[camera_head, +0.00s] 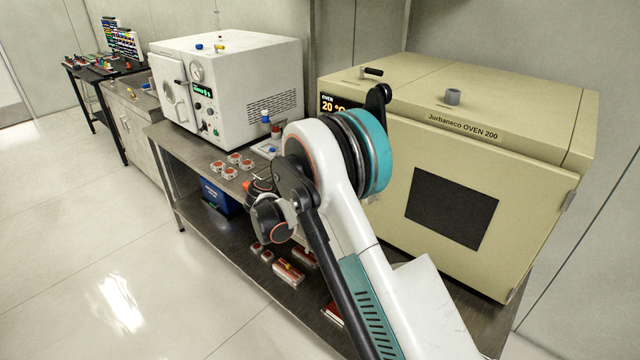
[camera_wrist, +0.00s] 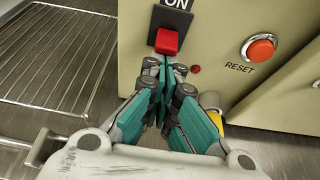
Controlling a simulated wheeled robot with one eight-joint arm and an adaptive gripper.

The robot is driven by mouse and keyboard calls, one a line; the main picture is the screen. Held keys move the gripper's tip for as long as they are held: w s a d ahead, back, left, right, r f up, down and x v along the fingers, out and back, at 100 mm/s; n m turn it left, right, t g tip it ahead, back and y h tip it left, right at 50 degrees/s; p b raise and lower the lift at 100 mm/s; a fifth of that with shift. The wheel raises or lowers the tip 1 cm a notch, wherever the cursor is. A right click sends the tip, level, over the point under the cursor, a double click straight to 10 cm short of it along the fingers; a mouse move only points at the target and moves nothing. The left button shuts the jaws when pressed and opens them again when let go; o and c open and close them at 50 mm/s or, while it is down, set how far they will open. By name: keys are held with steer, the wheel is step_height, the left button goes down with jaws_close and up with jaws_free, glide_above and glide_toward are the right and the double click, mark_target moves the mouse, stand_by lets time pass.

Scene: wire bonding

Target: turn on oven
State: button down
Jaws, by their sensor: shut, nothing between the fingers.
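The beige oven (camera_head: 545,190), labelled Jurbaneco OVEN 200, stands on the metal bench at the right, its display (camera_head: 333,104) lit with "20 °" readable. In the wrist view, a red switch (camera_wrist: 167,41) sits on a black plate marked ON, on a beige panel (camera_wrist: 225,35). My gripper (camera_wrist: 166,85) is shut and empty, its teal fingertips just below the red switch. I cannot tell whether they touch it. In the head view my arm hides the fingers and part of the oven's front.
A red RESET button (camera_wrist: 260,47) and a small red light (camera_wrist: 196,69) are right of the switch. A wire rack (camera_wrist: 62,58) lies left. A white machine (camera_head: 270,75) stands left of the oven, with several small red-topped parts (camera_head: 233,159) on the bench between.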

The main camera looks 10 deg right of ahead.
steer(key=shift+s+a+r+g+y+p, duration=0.1)
steer(key=shift+a+r+g+y+p, duration=0.05)
steer(key=shift+r+g+y+p, duration=0.65)
